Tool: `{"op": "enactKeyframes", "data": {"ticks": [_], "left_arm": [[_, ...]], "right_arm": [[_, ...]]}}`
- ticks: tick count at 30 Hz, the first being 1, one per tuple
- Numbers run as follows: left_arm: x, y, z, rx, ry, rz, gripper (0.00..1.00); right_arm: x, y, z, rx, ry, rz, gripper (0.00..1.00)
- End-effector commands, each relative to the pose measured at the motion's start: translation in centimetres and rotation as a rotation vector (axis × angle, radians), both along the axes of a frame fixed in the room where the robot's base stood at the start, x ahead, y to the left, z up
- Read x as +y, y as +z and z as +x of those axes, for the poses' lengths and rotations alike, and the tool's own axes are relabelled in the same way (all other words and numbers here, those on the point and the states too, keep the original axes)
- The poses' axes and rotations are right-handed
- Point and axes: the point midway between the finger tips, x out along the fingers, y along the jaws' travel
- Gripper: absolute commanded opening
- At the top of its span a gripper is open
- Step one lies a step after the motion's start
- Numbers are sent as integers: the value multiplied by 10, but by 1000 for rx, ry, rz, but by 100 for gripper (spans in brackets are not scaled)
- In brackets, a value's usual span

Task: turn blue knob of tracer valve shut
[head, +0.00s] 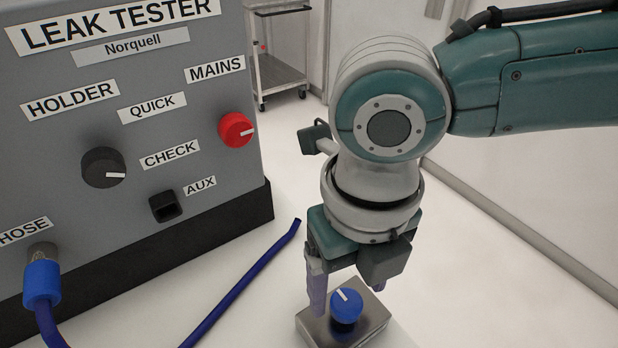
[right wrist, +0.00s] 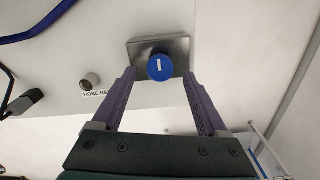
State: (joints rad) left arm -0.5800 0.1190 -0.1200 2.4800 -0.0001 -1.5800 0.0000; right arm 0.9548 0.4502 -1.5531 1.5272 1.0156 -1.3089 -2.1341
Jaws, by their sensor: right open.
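The blue knob (head: 346,305) with a white pointer line sits on a small metal block (head: 370,322) on the white surface. In the right wrist view the knob (right wrist: 160,67) lies ahead of and between the two purple fingers, on its square metal plate (right wrist: 181,46). My right gripper (head: 345,290) points down over the knob, open, with one finger on each side. In the right wrist view the gripper (right wrist: 160,80) shows a gap on both sides of the knob, with nothing held. My left gripper is not in view.
The grey leak tester (head: 215,75) stands at left, with a black knob (head: 103,167) and a red knob (head: 236,130). A blue hose (head: 245,282) lies on the surface beside it. A hose rest fitting (right wrist: 89,82) stands near the block. A cart (head: 278,60) is behind.

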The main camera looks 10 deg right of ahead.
Motion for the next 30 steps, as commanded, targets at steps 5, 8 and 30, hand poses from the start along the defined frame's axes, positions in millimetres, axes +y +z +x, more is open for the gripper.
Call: {"op": "enactKeyframes", "data": {"ticks": [5,8,30], "left_arm": [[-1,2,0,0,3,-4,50],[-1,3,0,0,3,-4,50],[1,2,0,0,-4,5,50]], "right_arm": [[1,39,1,-5,1,4,76],[0,57,1,-4,2,2,76],[10,74,-7,2,-31,28,76]]}}
